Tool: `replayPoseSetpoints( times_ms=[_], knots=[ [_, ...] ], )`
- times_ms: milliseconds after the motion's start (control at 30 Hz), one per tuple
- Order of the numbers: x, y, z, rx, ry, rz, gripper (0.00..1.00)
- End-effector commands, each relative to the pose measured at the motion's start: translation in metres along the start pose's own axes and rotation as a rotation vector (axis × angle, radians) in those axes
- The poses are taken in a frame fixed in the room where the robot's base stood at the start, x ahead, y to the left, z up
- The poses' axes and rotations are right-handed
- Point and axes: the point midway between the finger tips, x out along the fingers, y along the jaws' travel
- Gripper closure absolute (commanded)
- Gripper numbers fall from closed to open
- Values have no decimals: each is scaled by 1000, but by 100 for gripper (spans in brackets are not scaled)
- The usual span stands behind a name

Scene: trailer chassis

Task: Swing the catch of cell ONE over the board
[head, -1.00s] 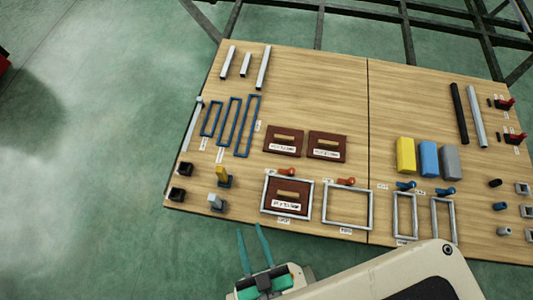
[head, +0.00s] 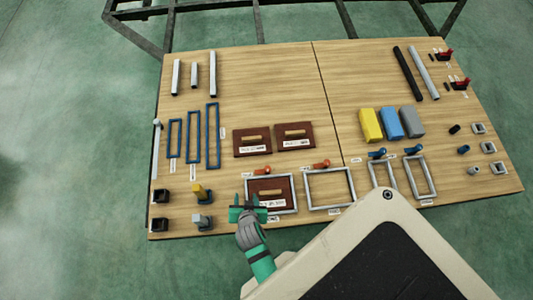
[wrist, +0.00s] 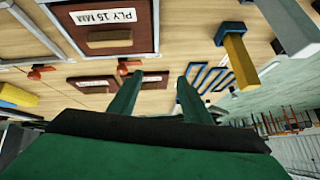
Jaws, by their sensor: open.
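Cell ONE appears to be the left grey frame (head: 294,181), with a brown board (head: 284,187) with a wooden grip and white label lying inside. Its orange-red catch (head: 262,171) is at the frame's far rail, lying along the rail and clear of the board. The catch also shows in the wrist view (wrist: 128,66), close to the left fingertip. My gripper (head: 248,205) is open and empty, above the left near part of the frame, apart from the catch. In the wrist view the two green fingers (wrist: 159,80) are spread. My gripper partly hides the frame and board.
A second grey frame (head: 351,187), empty, with its own orange catch (head: 321,165), is to the right. Two brown boards (head: 252,141) lie behind. A yellow post on a blue base (head: 200,193) stands left of my gripper. Blue-catch frames (head: 432,178) are farther right.

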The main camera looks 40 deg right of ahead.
Motion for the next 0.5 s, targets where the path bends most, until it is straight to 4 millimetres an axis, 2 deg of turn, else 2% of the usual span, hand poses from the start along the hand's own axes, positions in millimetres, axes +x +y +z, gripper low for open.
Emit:
replayPoseSetpoints(
  times_ms=[33, 200, 333, 500],
  knots=[
    [16, 4, -12, 45, -19, 40, 56],
    [55, 23, -40, 206, -102, 196, 56],
    [72, 37, -65, 328, -152, 312, 56],
    [81, 50, -90, 447, -196, 426, 56]
  ],
)
